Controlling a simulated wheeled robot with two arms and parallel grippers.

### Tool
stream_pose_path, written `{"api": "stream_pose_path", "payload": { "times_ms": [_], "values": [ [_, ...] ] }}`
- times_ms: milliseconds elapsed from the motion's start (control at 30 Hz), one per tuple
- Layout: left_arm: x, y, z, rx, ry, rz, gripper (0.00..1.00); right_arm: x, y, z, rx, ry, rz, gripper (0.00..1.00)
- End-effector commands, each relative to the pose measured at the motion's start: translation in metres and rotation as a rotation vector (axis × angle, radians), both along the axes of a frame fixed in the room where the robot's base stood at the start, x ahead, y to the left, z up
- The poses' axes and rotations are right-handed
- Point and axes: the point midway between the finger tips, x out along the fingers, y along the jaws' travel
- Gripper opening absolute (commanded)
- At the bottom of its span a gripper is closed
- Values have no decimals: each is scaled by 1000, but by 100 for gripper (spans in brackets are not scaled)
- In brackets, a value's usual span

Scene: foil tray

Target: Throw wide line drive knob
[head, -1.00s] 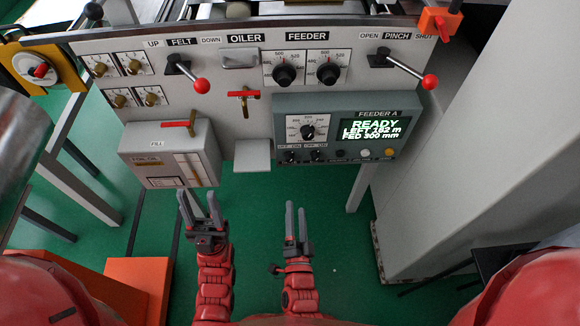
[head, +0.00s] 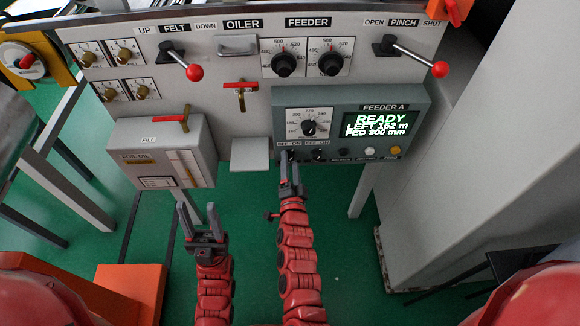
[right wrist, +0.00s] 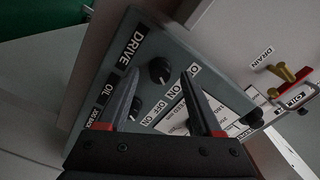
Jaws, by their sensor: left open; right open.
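The drive knob (right wrist: 160,70) is small, round and black, beside the DRIVE label on the grey feeder box (right wrist: 180,55). In the right wrist view it shows between my open right fingertips (right wrist: 162,75); contact cannot be told. In the head view my right gripper (head: 290,163) reaches up to the lower left of the feeder box (head: 350,100) and partly covers the left small knob. Its OFF and ON marks are just above; its setting is unclear. My left gripper (head: 199,222) is open and empty, below the foil oil box (head: 170,150).
A second small knob (head: 318,153) sits just right of my right gripper. Above are a dial (head: 309,127) and a display (head: 380,124) reading READY. A white ledge (head: 250,154) juts out at the left. Red-handled valves and red-ball levers line the panel.

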Motion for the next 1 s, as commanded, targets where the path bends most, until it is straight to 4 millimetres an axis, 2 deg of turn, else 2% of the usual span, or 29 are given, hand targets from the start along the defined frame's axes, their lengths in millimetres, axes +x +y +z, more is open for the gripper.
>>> {"api": "stream_pose_path", "payload": {
  "times_ms": [100,367,733,1000],
  "values": [
    [0,0,-3,0,0,0,50,6,0,-1,0,0,1,67],
    [0,0,-2,0,0,0,50,6,1,0,-1,2,1,67],
    [0,0,-2,0,0,0,50,6,1,-1,-1,2,1,0],
    [0,0,-2,0,0,0,50,6,1,-1,-7,2,1,0]
  ]
}}
